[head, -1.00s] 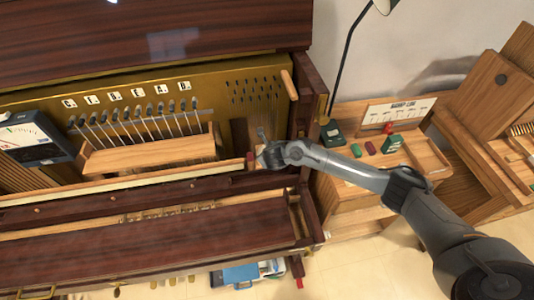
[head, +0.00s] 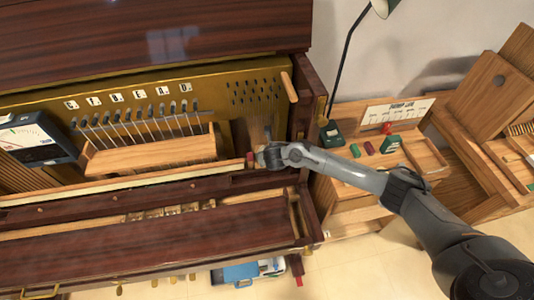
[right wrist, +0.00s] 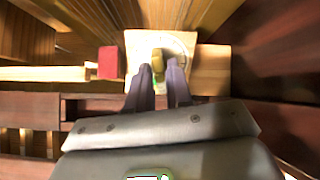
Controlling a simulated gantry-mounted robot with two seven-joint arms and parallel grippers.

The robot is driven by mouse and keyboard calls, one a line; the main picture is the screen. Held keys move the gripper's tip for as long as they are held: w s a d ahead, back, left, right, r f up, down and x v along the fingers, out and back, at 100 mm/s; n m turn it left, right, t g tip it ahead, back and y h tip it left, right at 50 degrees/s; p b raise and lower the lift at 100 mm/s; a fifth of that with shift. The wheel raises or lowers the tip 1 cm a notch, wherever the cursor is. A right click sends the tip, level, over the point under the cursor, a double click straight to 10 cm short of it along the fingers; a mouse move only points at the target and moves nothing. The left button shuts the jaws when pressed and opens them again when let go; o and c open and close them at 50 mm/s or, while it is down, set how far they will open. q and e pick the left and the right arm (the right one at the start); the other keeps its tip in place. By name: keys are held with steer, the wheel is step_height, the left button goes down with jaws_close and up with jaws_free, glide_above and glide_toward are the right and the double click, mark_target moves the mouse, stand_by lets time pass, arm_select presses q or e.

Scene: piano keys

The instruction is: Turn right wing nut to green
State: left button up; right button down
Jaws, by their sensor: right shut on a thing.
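The right wing nut (right wrist: 158,60), a small yellowish piece, sits in front of a pale round-marked plate (right wrist: 182,42) in the right wrist view. My right gripper (right wrist: 161,72) is shut on it, with one dark finger on each side. In the head view my right gripper (head: 261,157) is at the right end of the piano's key rail, where the wing nut is too small to make out. My left gripper is not in view.
A red block (right wrist: 108,62) stands just left of the plate; it also shows in the head view (head: 250,160). The piano's dark side wall (head: 308,95) rises close by on the right. A meter (head: 35,138) stands far left.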

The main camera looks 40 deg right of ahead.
steer(key=shift+m, duration=0.4)
steer(key=shift+r+m+p, duration=0.1)
steer(key=shift+m+p, duration=0.25)
steer(key=shift+m, duration=0.15)
steer(key=c, duration=1)
jaws_free()
steer(key=shift+o, duration=0.2)
